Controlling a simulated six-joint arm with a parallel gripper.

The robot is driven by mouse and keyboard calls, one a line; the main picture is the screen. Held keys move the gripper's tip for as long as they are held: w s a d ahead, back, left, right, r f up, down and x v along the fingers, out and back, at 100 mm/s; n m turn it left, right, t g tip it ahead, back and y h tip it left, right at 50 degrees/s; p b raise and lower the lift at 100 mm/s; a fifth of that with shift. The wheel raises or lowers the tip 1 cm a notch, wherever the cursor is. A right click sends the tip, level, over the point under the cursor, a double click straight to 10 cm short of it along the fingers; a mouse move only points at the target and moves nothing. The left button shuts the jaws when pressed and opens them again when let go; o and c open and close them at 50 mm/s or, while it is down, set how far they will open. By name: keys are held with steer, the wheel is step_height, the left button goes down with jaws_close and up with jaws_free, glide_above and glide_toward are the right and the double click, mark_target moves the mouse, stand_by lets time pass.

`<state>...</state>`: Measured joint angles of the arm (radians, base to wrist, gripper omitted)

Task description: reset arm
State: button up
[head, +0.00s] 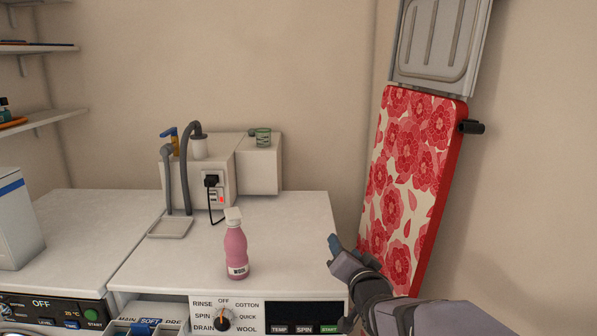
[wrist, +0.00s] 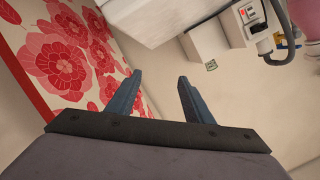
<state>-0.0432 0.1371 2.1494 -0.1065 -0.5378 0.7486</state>
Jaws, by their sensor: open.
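My gripper (head: 335,245) is at the right end of the white machine top in the head view, beside the floral board. In the wrist view my gripper (wrist: 160,78) has its two blue-grey fingers apart, with nothing between them. My arm reaches in from the lower right corner. A pink bottle with a white cap (head: 236,250) stands upright on the machine top, to the left of my gripper and apart from it. A pink shape at the wrist view's upper right looks like the same bottle (wrist: 278,22).
The ironing board (head: 408,150) leans on the wall close to my gripper. A wall box (head: 258,165), plugged socket (head: 213,190) and grey hose (head: 185,170) stand behind. A control panel with a dial (head: 222,319) and a compartmented drawer (head: 150,323) are in front. The machine top right of the bottle is clear.

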steer(key=s+d+f+g+h+b, duration=0.1)
steer(key=s+d+f+g, duration=0.2)
steer(key=s+f, duration=0.35)
steer(key=s+d+f+g+h, duration=0.1)
steer(key=s+d+f+g, duration=0.3)
steer(key=f, duration=0.3)
steer(key=s+a+f+n+g+b, duration=0.25)
steer(key=s+f+g, duration=0.35)
steer(key=s, duration=0.7)
steer(key=s+a+f+n+g+b, duration=0.1)
steer(key=s+f+n+g, duration=0.25)
steer(key=s+f, duration=0.65)
step_height(320, 180, up, 29)
steer(key=s+p, duration=0.1)
steer(key=p, duration=2.6)
steer(key=shift+s+d+r+n, duration=0.15)
steer(key=shift+s+r+n, duration=0.05)
steer(key=shift+s+n, duration=0.15)
steer(key=shift+t, duration=0.25)
